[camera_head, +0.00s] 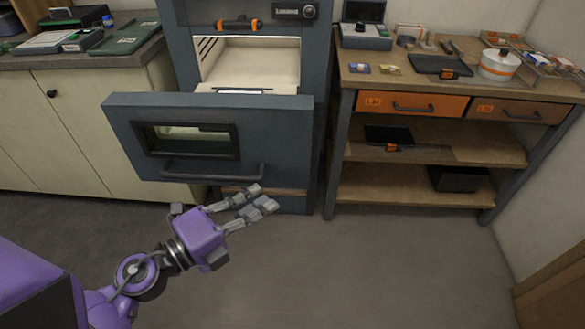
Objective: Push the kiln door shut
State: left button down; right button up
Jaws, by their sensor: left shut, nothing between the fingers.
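The kiln (319,100) is a dark blue-grey cabinet at the top centre. Its door (290,125) stands open in front of the body, reaching past it to the left. The door has a dark-framed window (185,140) and a bar handle (212,173) near its lower edge. The pale, lit kiln chamber (250,62) shows above the door's top edge. My left gripper (262,198) is shut and empty, just below the right end of the handle in the picture. I cannot tell whether it touches the door. My right gripper is out of view.
A cream cabinet (70,110) stands to the left of the kiln. A wooden workbench (345,75) with orange drawers (410,103), tools and a white pot (499,65) stands to the right. The grey floor (370,270) in front is clear.

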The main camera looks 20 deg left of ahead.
pick_arm(q)
jog(key=w+d, duration=0.1)
jog(key=w, duration=0.2)
jog(key=w+p, duration=0.1)
jog(key=w, duration=0.3)
jog(key=w+d+p, duration=0.1)
jog(key=w, duration=0.2)
jog(key=shift+w+d, duration=0.3)
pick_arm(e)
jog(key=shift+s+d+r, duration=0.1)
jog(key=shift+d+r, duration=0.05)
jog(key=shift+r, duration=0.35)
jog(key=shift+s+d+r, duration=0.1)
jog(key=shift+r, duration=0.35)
